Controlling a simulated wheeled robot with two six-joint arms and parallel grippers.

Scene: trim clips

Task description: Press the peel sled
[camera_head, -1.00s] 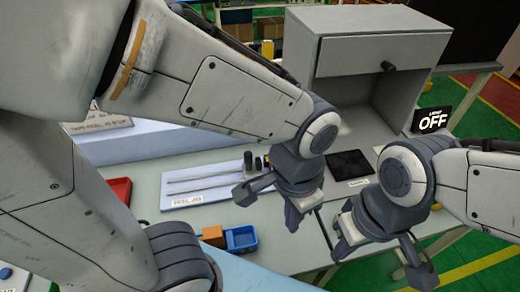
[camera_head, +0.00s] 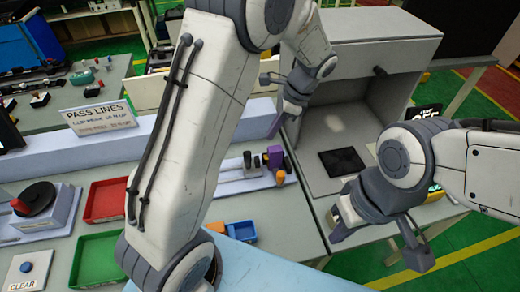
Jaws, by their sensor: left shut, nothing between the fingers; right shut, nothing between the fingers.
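The right end of the pale peel jig (camera_head: 236,186) shows in the head view beyond my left arm, which hides the rest of it. I cannot tell for sure which part is the peel sled. My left gripper (camera_head: 285,116) is shut and empty, raised beyond these pieces, in front of the grey cabinet. My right gripper (camera_head: 339,230) is shut and empty at the right, near the table's front edge.
A grey cabinet (camera_head: 370,60) with an open bay and a dark pad (camera_head: 342,162) stands at the right. Red (camera_head: 105,198), green (camera_head: 97,260) and blue (camera_head: 242,231) trays lie left and front. A CLEAR button (camera_head: 27,267) is at the lower left.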

